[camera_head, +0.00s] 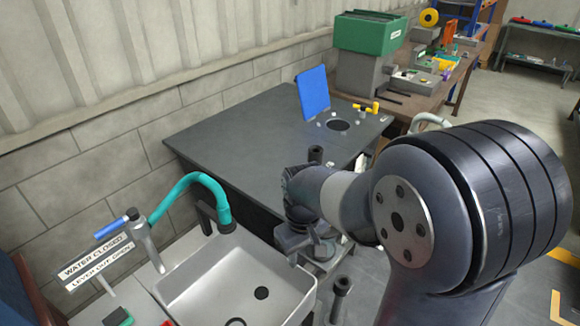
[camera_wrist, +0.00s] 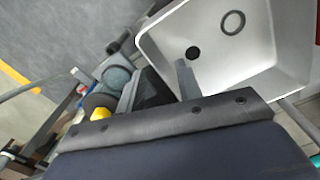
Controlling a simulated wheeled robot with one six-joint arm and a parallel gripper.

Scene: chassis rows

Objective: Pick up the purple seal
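I cannot make out a clearly purple seal in either view. A dark thin ring lies on the floor of the white sink in the wrist view (camera_wrist: 232,22); its colour reads as grey-black. What looks like the same ring is cut by the bottom edge in the head view (camera_head: 235,322). A dark round drain hole (camera_head: 261,293) is beside it. My gripper (camera_head: 305,238) is right of the sink (camera_head: 190,289), partly hidden by my arm. In the wrist view, a grey finger-like part shows in front of the sink; the fingertip gap is unclear.
A teal hose tap (camera_head: 190,185) and a "WATER CLOSED" sign (camera_head: 95,262) stand at the sink's left. A dark bench (camera_head: 235,140) with a raised blue lid (camera_head: 313,92) is behind. A green box (camera_head: 370,32) stands farther back. Open floor lies at the right.

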